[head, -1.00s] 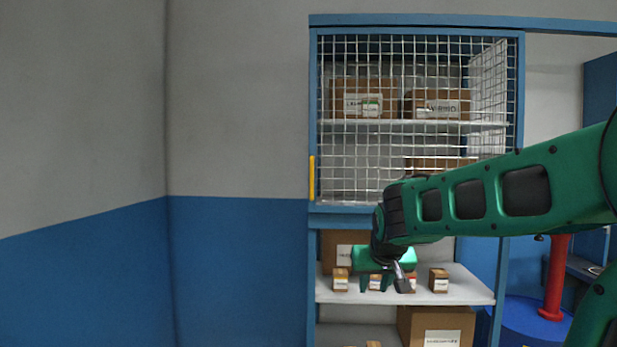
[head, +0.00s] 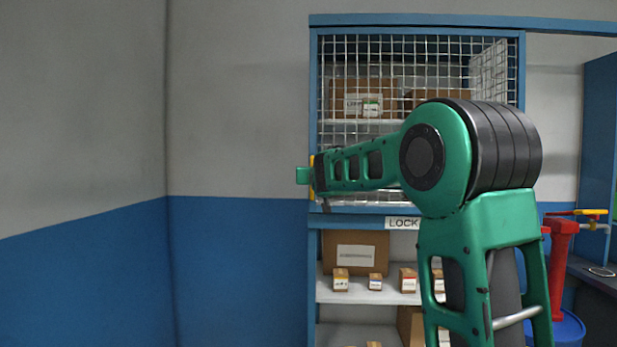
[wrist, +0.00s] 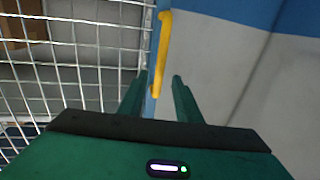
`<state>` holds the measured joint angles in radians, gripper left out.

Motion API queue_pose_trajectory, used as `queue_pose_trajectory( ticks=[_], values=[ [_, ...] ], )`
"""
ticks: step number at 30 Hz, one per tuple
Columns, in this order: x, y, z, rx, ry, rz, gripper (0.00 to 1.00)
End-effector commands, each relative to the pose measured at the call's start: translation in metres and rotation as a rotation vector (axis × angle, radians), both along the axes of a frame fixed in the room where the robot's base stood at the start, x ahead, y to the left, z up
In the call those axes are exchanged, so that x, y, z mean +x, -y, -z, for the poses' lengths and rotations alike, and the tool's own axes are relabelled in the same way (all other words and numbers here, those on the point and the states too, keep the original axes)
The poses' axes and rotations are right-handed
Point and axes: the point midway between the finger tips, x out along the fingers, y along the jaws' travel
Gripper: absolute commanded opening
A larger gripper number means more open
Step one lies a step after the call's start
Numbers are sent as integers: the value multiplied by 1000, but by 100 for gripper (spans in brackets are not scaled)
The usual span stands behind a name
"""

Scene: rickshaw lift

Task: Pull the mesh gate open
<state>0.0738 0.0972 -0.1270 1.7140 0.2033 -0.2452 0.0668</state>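The mesh gate (head: 365,60) is a wire grid in a blue frame over the upper shelves, and it looks closed. Its yellow handle is a vertical bar on the left edge, mostly hidden behind my arm in the head view. The handle (wrist: 163,45) shows clearly in the wrist view. My gripper (wrist: 158,85) is open, with one finger on each side of the handle's lower end in the picture. I cannot tell whether the fingers touch the handle or how deep it sits between them. In the head view my gripper (head: 303,175) is at the gate's left edge, largely hidden by my wrist.
Boxes (head: 355,250) stand on the open shelves below the gate, under a sign reading LOCK (head: 402,223). A red post (head: 560,265) on a blue drum stands at the right. A bare grey and blue wall (head: 235,180) lies left of the cabinet.

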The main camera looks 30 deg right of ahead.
Motion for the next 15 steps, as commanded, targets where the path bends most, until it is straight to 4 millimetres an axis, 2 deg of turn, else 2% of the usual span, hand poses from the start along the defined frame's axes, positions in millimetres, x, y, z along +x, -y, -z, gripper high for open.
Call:
queue_pose_trajectory(
  ticks=[6,15],
  values=[
    [31,13,0,0,0,1,31],
    [47,21,0,0,-1,0,31]
  ],
)
